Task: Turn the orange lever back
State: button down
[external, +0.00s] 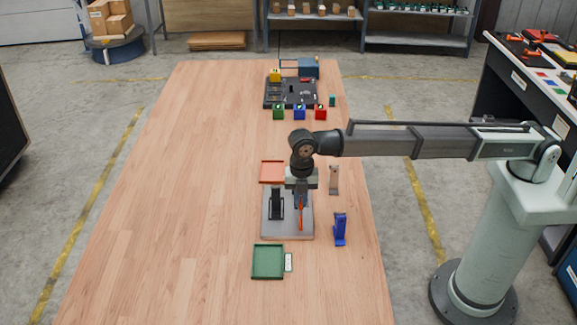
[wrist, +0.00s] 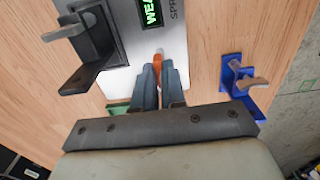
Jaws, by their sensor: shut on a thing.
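The orange lever (external: 301,217) stands up at the right side of a grey base plate (external: 287,231) on the wooden table. In the wrist view the orange lever (wrist: 167,80) shows at the tips of my gripper (wrist: 158,68), which is shut on it. In the external view my gripper (external: 300,196) hangs from above over the right part of the plate; its fingers partly hide the lever. A black lever fixture (external: 276,203) stands on the plate's left half, beside my gripper. A lit green label shows on the plate in the wrist view.
A blue lever fixture (external: 340,229) stands right of the plate, and a grey-brown one (external: 334,180) behind it. A green tray (external: 268,262) lies in front, an orange tray (external: 272,171) behind. Coloured blocks and a black board (external: 291,94) are farther back. The table's left side is clear.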

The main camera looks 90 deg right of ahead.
dwell(0.4)
jog(key=c, duration=1.2)
grip_release()
notch_tip(320, 180, up, 14)
jog(key=shift+f, duration=0.1)
